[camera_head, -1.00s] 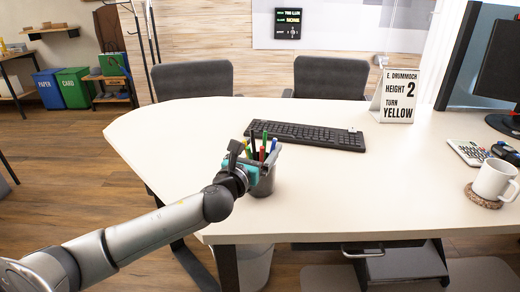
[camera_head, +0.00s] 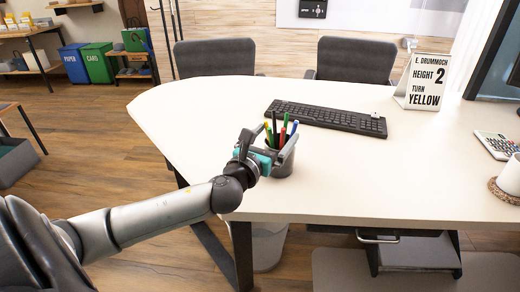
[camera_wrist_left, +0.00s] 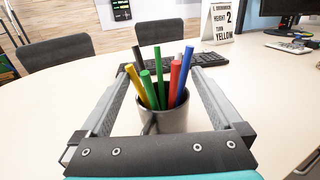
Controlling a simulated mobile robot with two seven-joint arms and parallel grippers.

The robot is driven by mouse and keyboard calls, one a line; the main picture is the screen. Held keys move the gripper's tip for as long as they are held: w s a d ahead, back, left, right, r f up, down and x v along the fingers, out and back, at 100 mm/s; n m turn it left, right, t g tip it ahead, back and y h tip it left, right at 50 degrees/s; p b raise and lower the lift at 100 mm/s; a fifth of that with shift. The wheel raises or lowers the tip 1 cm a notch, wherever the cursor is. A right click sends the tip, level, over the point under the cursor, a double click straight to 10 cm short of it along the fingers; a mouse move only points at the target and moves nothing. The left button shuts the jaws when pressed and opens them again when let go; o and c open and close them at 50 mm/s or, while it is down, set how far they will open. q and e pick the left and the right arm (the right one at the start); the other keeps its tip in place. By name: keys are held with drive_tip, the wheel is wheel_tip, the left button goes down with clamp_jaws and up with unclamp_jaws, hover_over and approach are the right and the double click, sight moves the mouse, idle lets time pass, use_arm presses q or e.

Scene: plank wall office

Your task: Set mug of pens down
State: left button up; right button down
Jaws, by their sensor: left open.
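The mug of pens (camera_head: 282,160) is a grey cup with several coloured pens in it, upright on the white desk (camera_head: 380,180) near its front left edge. It also shows in the left wrist view (camera_wrist_left: 172,121), with green, yellow, red, blue and black pens. My left gripper (camera_head: 272,148) is open, its two fingers on either side of the mug. In the left wrist view the fingers stand apart from the mug's sides. The lower part of the mug is partly hidden by the gripper. My right gripper is not in view.
A black keyboard (camera_head: 327,118) lies just behind the mug. A sign (camera_head: 426,82) stands at the back right. A calculator (camera_head: 497,145) and a white mug on a coaster (camera_head: 505,191) are at the right edge. The desk's middle is clear.

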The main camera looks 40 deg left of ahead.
use_arm(q)
drive_tip(key=s+d+p, duration=0.1)
drive_tip(key=s, duration=0.7)
drive_tip(key=shift+d, duration=0.15)
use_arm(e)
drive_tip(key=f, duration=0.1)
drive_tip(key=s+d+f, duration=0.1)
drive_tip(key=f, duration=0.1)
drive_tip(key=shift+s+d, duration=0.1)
